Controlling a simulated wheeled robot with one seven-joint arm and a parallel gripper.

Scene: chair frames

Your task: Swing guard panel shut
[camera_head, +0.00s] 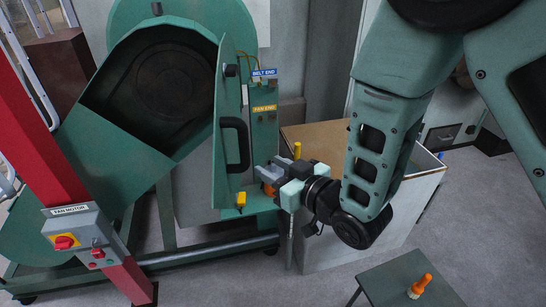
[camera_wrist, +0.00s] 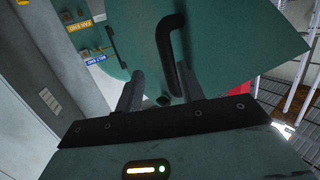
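The green guard panel (camera_head: 229,165) stands swung out at the right side of the green machine housing (camera_head: 85,150). The housing's dark opening (camera_head: 165,85) is uncovered, with a round part inside. The panel has a black bar handle (camera_head: 236,143). My gripper (camera_head: 279,171) is right of and below the handle, near the panel's lower right. In the wrist view the panel (camera_wrist: 235,35) fills the upper middle, and its handle (camera_wrist: 170,55) stands beyond my fingers. My gripper (camera_wrist: 162,90) is open, its two fingers apart. Whether a finger touches the panel I cannot tell.
A plate with BELT END (camera_head: 264,72) and FAN END labels is behind the panel. A yellow-capped pin (camera_head: 241,201) is at its lower edge. A red post (camera_head: 50,150) with FAN MOTOR switches is left. A stool (camera_head: 385,285) is front right.

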